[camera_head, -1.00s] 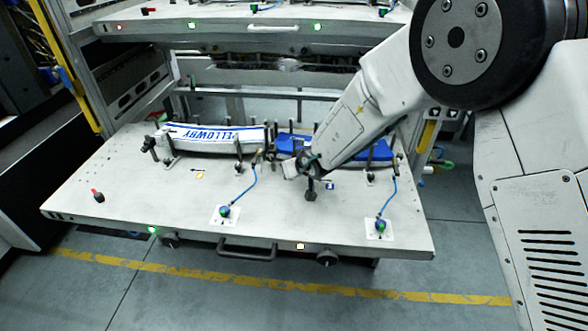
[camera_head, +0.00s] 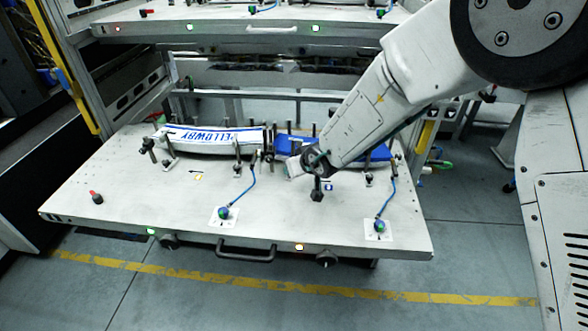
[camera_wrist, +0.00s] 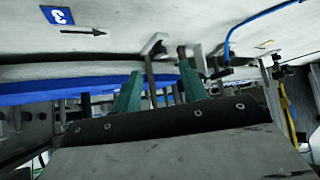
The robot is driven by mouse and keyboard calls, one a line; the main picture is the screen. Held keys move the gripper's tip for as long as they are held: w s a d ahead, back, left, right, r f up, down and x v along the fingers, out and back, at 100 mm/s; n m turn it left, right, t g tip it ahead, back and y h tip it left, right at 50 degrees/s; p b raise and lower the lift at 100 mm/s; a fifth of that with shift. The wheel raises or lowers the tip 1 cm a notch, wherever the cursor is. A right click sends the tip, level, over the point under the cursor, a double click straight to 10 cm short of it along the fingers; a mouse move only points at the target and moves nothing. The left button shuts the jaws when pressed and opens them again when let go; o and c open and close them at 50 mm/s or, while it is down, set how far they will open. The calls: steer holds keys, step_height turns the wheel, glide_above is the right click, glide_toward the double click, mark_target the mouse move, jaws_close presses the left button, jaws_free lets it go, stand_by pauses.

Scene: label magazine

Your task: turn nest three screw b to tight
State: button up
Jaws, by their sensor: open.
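Nest three, marked by a blue "3" label (camera_wrist: 57,15), holds a blue piece (camera_head: 290,144) in the head view. The blue piece also shows as a band in the wrist view (camera_wrist: 60,92). My gripper (camera_wrist: 160,68) is open, its two green fingers apart. A thin dark post (camera_wrist: 150,72) shows between the fingers; I cannot tell if it is screw b, or if a finger touches it. A metal clamp part (camera_wrist: 155,44) is just beyond the fingertips. In the head view my arm hides much of the nest, and my fingers cannot be made out.
Blue cables run to green-topped connectors (camera_head: 224,213) on the tray (camera_head: 130,200). Another shelf (camera_head: 250,44) is above.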

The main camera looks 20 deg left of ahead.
steer(key=shift+v, duration=1.5)
